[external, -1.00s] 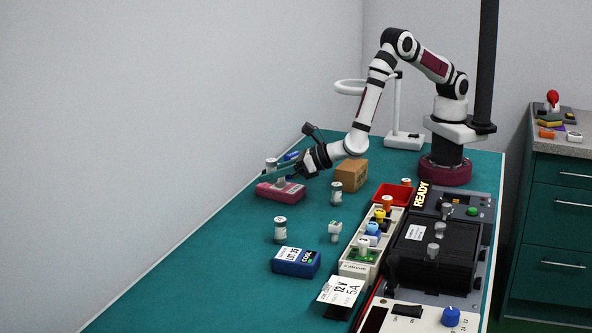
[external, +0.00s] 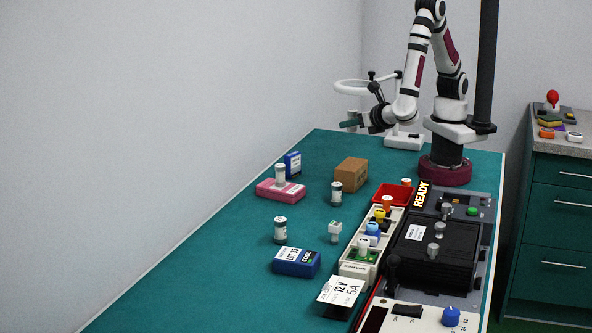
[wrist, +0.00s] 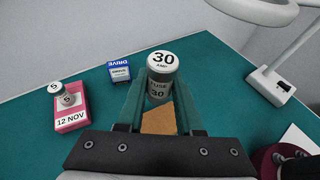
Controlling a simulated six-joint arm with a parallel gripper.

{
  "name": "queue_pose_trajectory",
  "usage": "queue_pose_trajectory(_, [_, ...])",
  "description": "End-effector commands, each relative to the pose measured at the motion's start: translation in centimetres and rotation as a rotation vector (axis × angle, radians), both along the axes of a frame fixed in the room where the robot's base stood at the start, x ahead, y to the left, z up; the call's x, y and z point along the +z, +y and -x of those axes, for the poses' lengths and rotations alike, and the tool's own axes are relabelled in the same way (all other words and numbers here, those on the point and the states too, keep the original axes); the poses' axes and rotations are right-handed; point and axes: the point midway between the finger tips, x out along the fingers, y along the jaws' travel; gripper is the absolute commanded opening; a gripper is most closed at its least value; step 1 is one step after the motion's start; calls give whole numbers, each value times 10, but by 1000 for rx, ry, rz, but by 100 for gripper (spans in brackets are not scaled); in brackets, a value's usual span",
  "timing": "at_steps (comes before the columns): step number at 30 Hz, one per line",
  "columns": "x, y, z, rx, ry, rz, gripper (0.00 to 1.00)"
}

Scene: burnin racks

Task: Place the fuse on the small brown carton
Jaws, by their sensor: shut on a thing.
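My gripper (external: 351,123) is shut on a grey fuse (wrist: 162,77) with a white cap marked 30 AMP. It holds the fuse upright, high above the table, in front of the white ring lamp. The small brown carton (external: 351,174) stands on the green table, below and apart from the gripper in the external view. In the wrist view part of the carton (wrist: 160,121) shows between the green fingers, below the fuse; the rest is hidden by my gripper. The carton's top looks bare.
A pink box (external: 280,190) with another fuse (external: 280,175) on it and a blue DRIVE box (external: 293,163) stand left of the carton. Another fuse (external: 336,193) stands close in front of it. A red tray (external: 392,195) is to the right. The ring lamp (external: 404,140) stands behind.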

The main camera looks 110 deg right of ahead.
Motion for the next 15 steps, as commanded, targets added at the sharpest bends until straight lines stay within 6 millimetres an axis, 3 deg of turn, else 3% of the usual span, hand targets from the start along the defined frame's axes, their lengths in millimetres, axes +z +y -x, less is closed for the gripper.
queue_pose_trajectory(10, [-77,0,4,-9,8,2,0])
queue_pose_trajectory(15, [-96,0,3,-9,3,-1,0])
